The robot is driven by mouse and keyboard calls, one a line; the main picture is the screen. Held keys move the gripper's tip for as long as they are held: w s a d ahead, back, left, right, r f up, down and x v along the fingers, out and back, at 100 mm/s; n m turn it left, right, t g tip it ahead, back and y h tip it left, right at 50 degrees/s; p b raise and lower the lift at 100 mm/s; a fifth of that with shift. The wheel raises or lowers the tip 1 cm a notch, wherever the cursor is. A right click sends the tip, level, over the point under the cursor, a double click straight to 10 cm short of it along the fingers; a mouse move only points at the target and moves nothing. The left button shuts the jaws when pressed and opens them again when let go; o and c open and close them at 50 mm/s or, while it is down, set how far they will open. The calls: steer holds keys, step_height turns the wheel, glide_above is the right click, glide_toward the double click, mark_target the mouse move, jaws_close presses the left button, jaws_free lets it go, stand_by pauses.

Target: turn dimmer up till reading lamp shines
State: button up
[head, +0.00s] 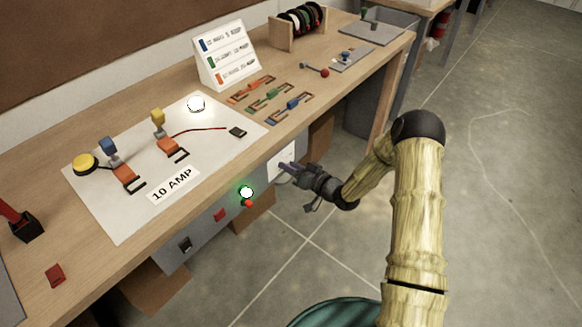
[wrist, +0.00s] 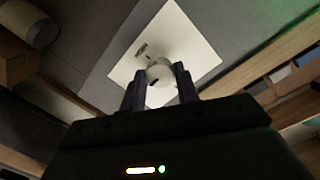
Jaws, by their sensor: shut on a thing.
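A white square plate (head: 274,168) is on the front panel below the benchtop; it also shows in the wrist view (wrist: 190,35). A pale round knob (wrist: 159,72), which looks like the dimmer, stands out from its middle. My gripper (head: 287,168) reaches it from the right, and in the wrist view its two dark fingers (wrist: 160,88) are shut on the knob's sides. The fingers hide part of the knob, and its setting cannot be read.
A green-glowing light (head: 246,191), with a red button under it, sits on the panel left of the plate. The wooden bench (head: 334,88) holds several coloured clips, a sign stand (head: 222,55) and a spool rack (head: 298,27). The floor to the right is clear.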

stand_by(0.4)
steer(key=o, duration=1)
steer(key=shift+c, duration=0.2)
steer(key=b+v, duration=0.1)
steer(key=v, duration=1.6)
steer(key=shift+d, duration=0.15)
steer(key=shift+f, duration=0.1)
